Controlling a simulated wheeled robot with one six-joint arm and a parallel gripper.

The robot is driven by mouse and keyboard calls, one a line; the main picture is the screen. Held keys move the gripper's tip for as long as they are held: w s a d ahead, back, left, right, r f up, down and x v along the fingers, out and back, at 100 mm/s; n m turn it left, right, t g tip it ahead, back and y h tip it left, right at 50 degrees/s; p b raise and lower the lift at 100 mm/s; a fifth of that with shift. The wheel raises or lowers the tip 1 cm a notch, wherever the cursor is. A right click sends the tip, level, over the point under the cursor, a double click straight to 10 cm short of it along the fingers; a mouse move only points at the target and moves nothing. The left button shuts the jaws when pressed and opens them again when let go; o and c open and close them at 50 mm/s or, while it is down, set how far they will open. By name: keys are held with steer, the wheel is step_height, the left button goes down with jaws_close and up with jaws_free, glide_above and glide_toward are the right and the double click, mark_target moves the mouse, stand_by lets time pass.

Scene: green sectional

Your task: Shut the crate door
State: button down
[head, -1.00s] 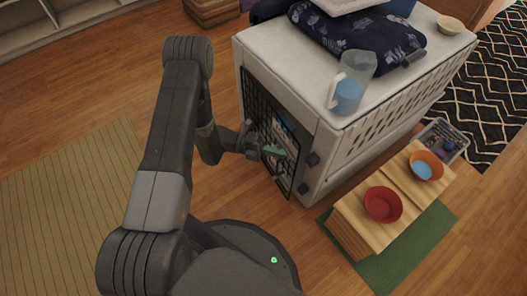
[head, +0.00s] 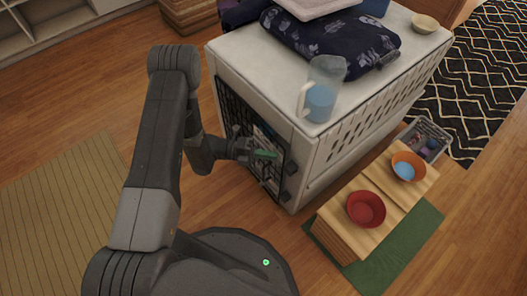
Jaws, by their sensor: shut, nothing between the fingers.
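The white crate (head: 345,135) stands right of centre, its front facing left toward my arm. Its black wire door (head: 232,108) lies along the front and looks shut or nearly so; I cannot tell whether a small gap is left. Dark fittings (head: 288,182) show at the front's right edge. My gripper (head: 265,155) is shut and empty, with green fingertips in front of the door's right part. I cannot tell whether they touch it. My wrist hides some of the door.
A wooden stand with a red bowl (head: 366,208) and an orange bowl (head: 408,167) is right of the crate. Floor left of my arm is open, with a striped mat (head: 65,190).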

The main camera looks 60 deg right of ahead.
steer(key=shift+s+d+f, duration=0.15)
steer(key=shift+s+d, duration=0.3)
steer(key=shift+d, duration=0.3)
steer(key=shift+d+r+b, duration=0.35)
steer(key=shift+d, duration=0.1)
steer(key=shift+s, duration=0.1)
steer(key=shift+r, duration=0.1)
steer(key=shift+w+a, duration=0.25)
steer(key=shift+a, duration=0.25)
steer(key=w+a+p, duration=0.1)
steer(key=w+a, duration=0.5)
steer(key=w, duration=0.4)
steer(key=shift+w+a+f, duration=0.35)
steer(key=shift+w+a, duration=0.05)
